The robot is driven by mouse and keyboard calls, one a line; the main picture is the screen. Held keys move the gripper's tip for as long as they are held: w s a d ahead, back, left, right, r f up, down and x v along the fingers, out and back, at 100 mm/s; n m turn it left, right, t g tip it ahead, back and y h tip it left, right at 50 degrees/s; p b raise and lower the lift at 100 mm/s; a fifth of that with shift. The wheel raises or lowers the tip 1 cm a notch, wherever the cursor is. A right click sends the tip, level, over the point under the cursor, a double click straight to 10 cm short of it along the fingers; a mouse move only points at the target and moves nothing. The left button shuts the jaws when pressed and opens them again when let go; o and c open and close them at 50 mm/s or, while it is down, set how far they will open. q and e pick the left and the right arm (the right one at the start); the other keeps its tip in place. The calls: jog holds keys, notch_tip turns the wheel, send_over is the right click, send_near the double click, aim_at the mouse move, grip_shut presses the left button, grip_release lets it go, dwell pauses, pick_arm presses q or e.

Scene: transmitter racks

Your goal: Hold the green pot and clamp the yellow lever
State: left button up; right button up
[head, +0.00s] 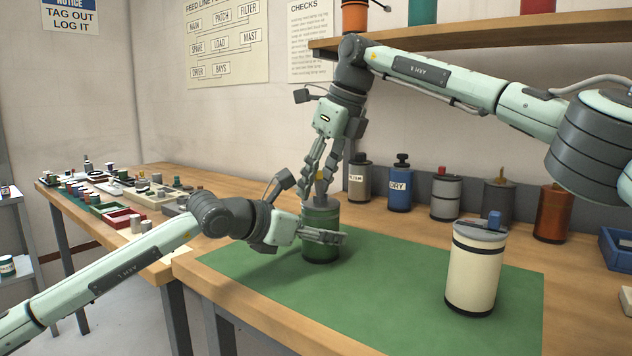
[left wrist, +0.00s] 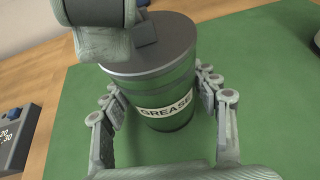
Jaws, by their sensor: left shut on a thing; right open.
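The green pot (head: 320,218) stands upright on the green mat. In the left wrist view the pot (left wrist: 150,86) shows a grey lid and a white GREASE label. My left gripper (head: 322,236) is shut on the pot's body, one finger on each side. The yellow lever (head: 320,187) shows as a small yellowish piece on top of the pot. My right gripper (head: 316,182) points down from above, open, with its fingers on either side of the lever. Whether they touch it I cannot tell. In the left wrist view a grey gripper part hides the lever.
A cream canister (head: 474,272) with a blue-topped lid stands at the right of the green mat (head: 400,295). Several canisters, including a blue one (head: 400,188), line the wall. A shelf (head: 480,38) hangs above. The mat between pot and cream canister is clear.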

grip_shut()
dwell(0.3)
jog(key=shift+w+a+g+h, duration=0.15)
jog(key=shift+w+g+h, duration=0.15)
jog(key=shift+h, duration=0.1)
jog(key=shift+s+f, duration=0.1)
jog(key=shift+h, duration=0.3)
grip_release()
